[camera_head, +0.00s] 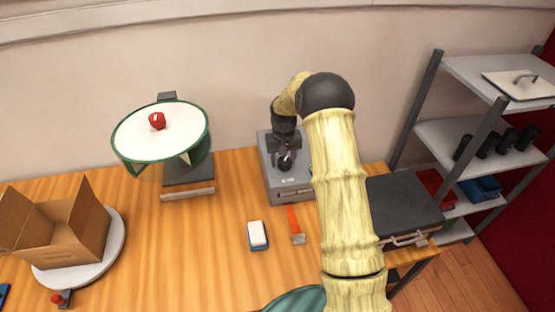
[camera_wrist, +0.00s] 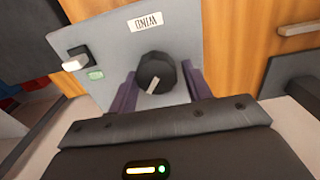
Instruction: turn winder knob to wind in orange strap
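The grey winder box (camera_head: 268,165) stands at the back of the table, below my arm. Its black knob (camera_wrist: 157,72) has a pale pointer line and sits near a "WIND" label, upside down in the wrist view. My gripper (camera_wrist: 160,84) is open, with one purple finger on each side of the knob. A small gap shows at the knob's sides; I cannot tell whether either finger touches it. In the head view my gripper (camera_head: 286,158) is above the box. The orange strap (camera_head: 293,217) runs out of the box's front to a grey end piece (camera_head: 298,239).
A white rocker switch (camera_wrist: 76,61) and green button (camera_wrist: 95,75) are on the box. A blue-and-white block (camera_head: 257,235) lies left of the strap. A black case (camera_head: 402,205) is to the right. A round green-rimmed stand (camera_head: 185,125) and cardboard box (camera_head: 60,232) are left.

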